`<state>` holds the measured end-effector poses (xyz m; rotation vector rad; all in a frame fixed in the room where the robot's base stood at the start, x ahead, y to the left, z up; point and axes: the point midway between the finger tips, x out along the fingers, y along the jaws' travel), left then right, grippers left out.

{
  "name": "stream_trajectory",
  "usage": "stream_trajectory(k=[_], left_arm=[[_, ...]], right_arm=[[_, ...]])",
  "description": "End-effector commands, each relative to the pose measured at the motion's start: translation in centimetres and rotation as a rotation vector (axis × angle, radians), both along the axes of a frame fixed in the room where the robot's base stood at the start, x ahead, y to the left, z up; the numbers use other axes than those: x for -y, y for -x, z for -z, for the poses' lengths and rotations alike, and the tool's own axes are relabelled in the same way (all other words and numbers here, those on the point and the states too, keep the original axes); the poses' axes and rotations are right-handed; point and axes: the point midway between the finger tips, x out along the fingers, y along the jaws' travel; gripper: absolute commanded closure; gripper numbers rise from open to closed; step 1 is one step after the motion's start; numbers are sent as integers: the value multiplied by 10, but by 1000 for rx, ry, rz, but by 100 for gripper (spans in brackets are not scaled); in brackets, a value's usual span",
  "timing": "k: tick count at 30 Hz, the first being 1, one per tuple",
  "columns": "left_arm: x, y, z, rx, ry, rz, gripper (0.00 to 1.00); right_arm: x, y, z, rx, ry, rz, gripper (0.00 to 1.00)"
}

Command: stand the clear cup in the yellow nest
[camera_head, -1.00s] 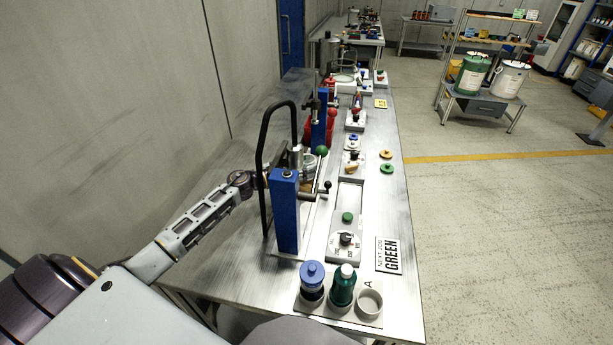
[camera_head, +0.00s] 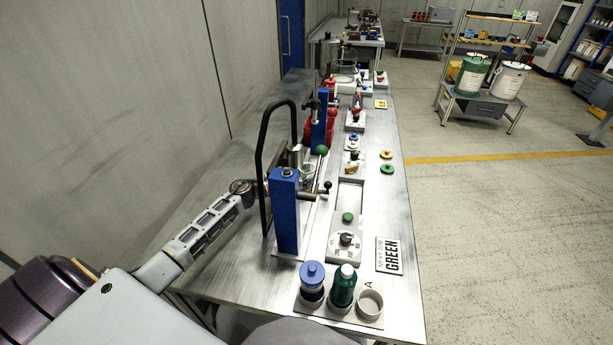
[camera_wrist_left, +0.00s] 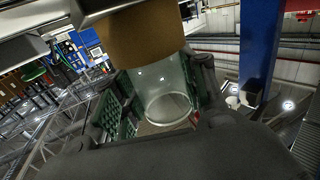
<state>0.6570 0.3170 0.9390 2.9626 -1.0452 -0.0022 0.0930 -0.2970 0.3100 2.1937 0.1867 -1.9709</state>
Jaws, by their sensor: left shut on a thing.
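The clear cup (camera_wrist_left: 170,85) is between the green-padded fingers of my left gripper (camera_wrist_left: 158,105), which is shut on it. The left wrist view looks upside down, with the cup's round rim low in the picture. The yellow nest (camera_wrist_left: 150,35), brownish in this light, is at the cup's base end and hides that end. I cannot tell whether the cup is fully seated in it. In the head view the cup (camera_head: 307,171) shows small beside the near blue post, which partly hides my left gripper. My right gripper is out of view.
The near blue post (camera_head: 285,212) and a black hoop handle (camera_head: 262,155) stand close to my left arm. A green-knobbed lever (camera_head: 321,150) is beside the cup. A blue-capped bottle (camera_head: 312,278) and a green bottle (camera_head: 343,287) stand in a front rack.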

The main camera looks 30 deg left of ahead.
Motion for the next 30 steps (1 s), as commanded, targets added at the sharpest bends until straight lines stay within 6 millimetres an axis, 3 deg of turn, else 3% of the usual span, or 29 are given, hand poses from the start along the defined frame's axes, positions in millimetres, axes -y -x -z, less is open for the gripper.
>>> stream_trajectory(k=[24,25,30], left_arm=[[1,2,21,-14,0,1,68],[2,3,21,-15,1,1,56],[2,3,22,-17,2,2,37]], right_arm=[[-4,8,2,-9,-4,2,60],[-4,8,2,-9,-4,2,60],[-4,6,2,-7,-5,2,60]])
